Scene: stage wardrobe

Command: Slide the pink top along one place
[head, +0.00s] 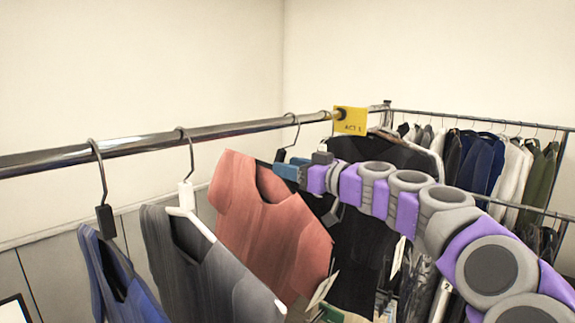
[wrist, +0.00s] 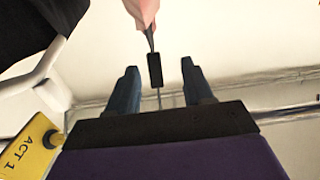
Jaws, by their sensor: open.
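The pink top (head: 268,230) hangs from the rail (head: 140,143) on a hook with a black block at its neck. A grey top (head: 190,262) hangs to its left and a black garment (head: 350,245) to its right. My gripper (head: 283,171) is at the pink top's hanger, just below the rail. In the wrist view my gripper (wrist: 160,68) is open, one finger on each side of the black hanger block (wrist: 154,72), with gaps showing on both sides. A bit of the pink top (wrist: 142,10) shows at that view's upper edge.
A yellow "ACT 1" tag (head: 350,120) hangs on the rail to the right of the pink top, and shows in the wrist view (wrist: 35,147). A blue garment (head: 115,280) hangs at far left. A second rack (head: 480,117) full of clothes stands behind right.

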